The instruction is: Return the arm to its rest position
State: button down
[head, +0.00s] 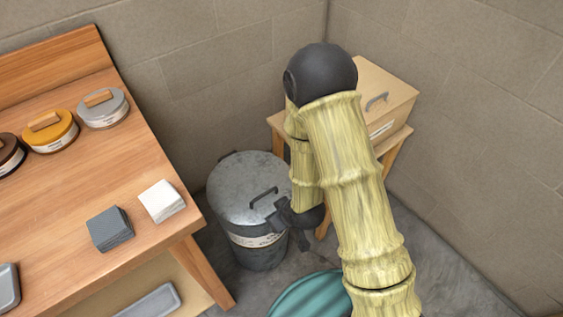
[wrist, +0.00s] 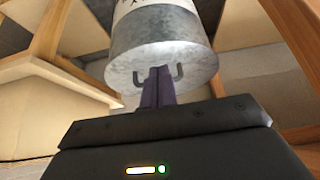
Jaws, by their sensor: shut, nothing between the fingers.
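My arm, yellow and bamboo-like with a black elbow, rises across the right half of the head view and bends down at the top. My gripper (head: 282,222) hangs at the front right of the lidded metal bin. In the wrist view my gripper (wrist: 157,72) has its two fingers together, with nothing seen between them. The metal bin (head: 248,190) stands on the floor with its lid on and a handle on top. It also shows in the wrist view (wrist: 155,45), close beyond the fingertips; I cannot tell whether they touch it.
A wooden table (head: 95,220) on the left holds several round lidded tins, a grey block (head: 110,229) and a white block (head: 162,201). A small stand with a wooden box (head: 385,95) is in the corner behind my arm. A teal round object (head: 305,295) lies at the bottom.

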jog(key=w+d+r+m+h, duration=0.2)
jog(key=d+r+m+h, duration=0.15)
jog(key=d+r, duration=0.75)
jog(key=s+d+r+m+g, duration=0.2)
jog(key=s+d+r+m, duration=0.35)
jog(key=d+r, duration=0.3)
notch_tip(320, 180, up, 20)
jog(key=p, duration=2)
jog(key=shift+a+n, duration=0.2)
jog(key=shift+n, duration=0.2)
jog(key=shift+h, duration=0.25)
jog(key=shift+s, duration=0.2)
